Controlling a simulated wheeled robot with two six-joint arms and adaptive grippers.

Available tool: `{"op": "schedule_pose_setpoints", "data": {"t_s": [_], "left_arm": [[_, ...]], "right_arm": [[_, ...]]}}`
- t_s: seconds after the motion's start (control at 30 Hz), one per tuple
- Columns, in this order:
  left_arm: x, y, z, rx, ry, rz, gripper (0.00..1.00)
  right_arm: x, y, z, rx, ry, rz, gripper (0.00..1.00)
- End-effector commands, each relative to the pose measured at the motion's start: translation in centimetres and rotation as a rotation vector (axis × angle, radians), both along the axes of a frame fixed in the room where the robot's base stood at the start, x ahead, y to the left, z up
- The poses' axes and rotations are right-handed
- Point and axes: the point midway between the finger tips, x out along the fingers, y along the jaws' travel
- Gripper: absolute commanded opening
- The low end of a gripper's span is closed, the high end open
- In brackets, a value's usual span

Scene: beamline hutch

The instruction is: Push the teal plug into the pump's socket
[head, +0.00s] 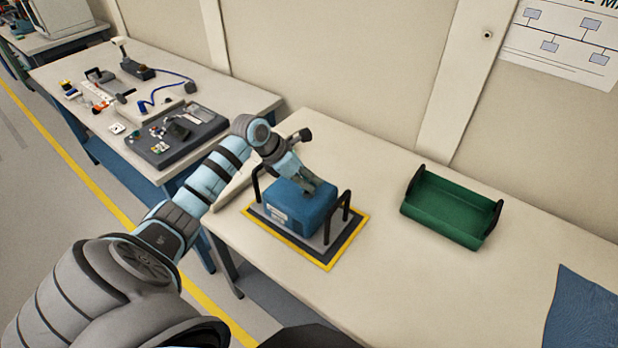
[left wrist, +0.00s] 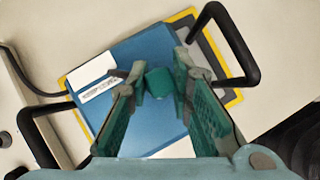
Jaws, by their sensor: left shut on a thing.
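The pump (head: 296,208) is a blue box with a white label, on a grey plate between two black handles. It also shows in the left wrist view (left wrist: 122,110). My left gripper (head: 313,187) is over the top of the pump and points down. In the left wrist view, its fingers (left wrist: 160,80) are shut on the teal plug (left wrist: 160,84), which is over the blue top. The pump's socket is hidden, and I cannot tell whether the plug touches it. My right gripper is not in view.
The pump stands on a yellow-edged dark mat (head: 327,262) on the table (head: 415,285). A green tray (head: 448,208) with black handles is to the right, and a blue cloth (head: 583,312) lies at far right. The table between mat and tray is clear. Another bench (head: 190,65) holds several devices.

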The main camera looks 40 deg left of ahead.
Motion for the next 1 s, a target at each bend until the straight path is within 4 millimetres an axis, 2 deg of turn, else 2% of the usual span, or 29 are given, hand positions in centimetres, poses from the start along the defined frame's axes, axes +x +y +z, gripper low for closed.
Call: {"op": "schedule_pose_setpoints", "data": {"t_s": [0.87, 0.9, 1.0], "left_arm": [[0.02, 0.00, -1.01, 0.000, -0.001, 0.000, 0.00], [0.02, 0.00, -1.01, 0.000, -0.001, 0.000, 0.26], [0.01, 0.00, -1.00, 0.000, 0.000, 0.000, 0.42]], "right_arm": [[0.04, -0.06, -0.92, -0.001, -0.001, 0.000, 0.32], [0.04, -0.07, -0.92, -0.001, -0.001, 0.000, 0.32], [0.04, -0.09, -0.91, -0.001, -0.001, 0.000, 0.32]]}}
